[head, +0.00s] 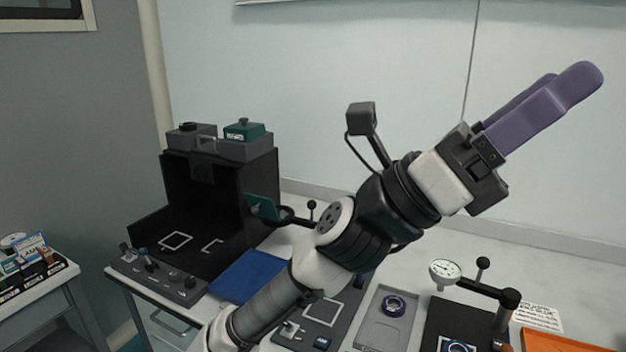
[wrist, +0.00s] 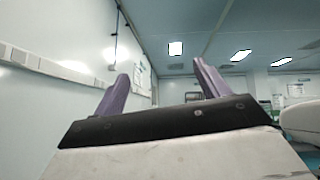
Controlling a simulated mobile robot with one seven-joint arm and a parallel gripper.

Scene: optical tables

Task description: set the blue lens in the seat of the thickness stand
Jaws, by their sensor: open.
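A round blue-purple ring-shaped piece (head: 394,306), which looks like the blue lens, lies in a grey tray (head: 372,338) at the lower middle of the head view. To its right is the thickness stand, with a white dial gauge (head: 445,270) on a black arm over a black base (head: 438,318). A white-outlined bluish spot, perhaps the seat, shows on the base at the bottom edge, partly cut off. My gripper (head: 566,84) is open and empty, raised high at the upper right, well above the table. Its purple fingers stand apart in the wrist view (wrist: 160,82).
A black open-fronted box (head: 180,205) stands at the back left of the table, with a blue mat (head: 240,278) beside it. An orange tray (head: 555,342) and a note card (head: 540,317) lie at the right. A side cart (head: 38,290) stands at the far left.

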